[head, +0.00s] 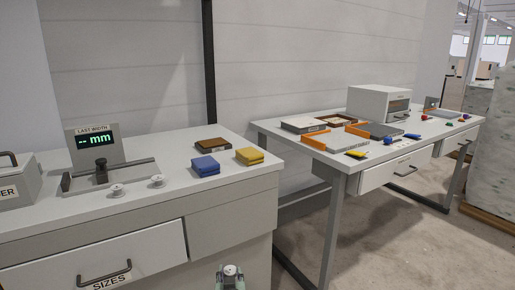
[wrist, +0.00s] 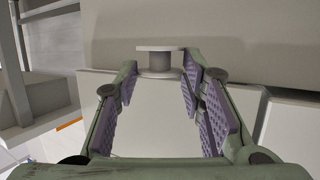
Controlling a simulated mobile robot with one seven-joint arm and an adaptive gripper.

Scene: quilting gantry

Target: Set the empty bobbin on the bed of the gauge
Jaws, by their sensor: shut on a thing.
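My gripper (head: 230,281) is at the bottom of the head view, in front of the left bench and below its top. It is shut on a pale grey bobbin (wrist: 158,60), which shows between the fingertips in the wrist view with a bare-looking stem under its flange. The bobbin also shows on top of the gripper in the head view (head: 230,270). The gauge stands on the left bench, with a display (head: 94,141) reading "-- mm" under "LAST WIDTH", a dark upright slider (head: 101,165) and a low grey bed (head: 131,171). No bobbin is visible on the bed.
Two pale bobbins (head: 116,190) (head: 157,181) stand on the bench in front of the gauge. A drawer labelled SIZES (head: 105,265) is below. Another bench (head: 340,160) stands right.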

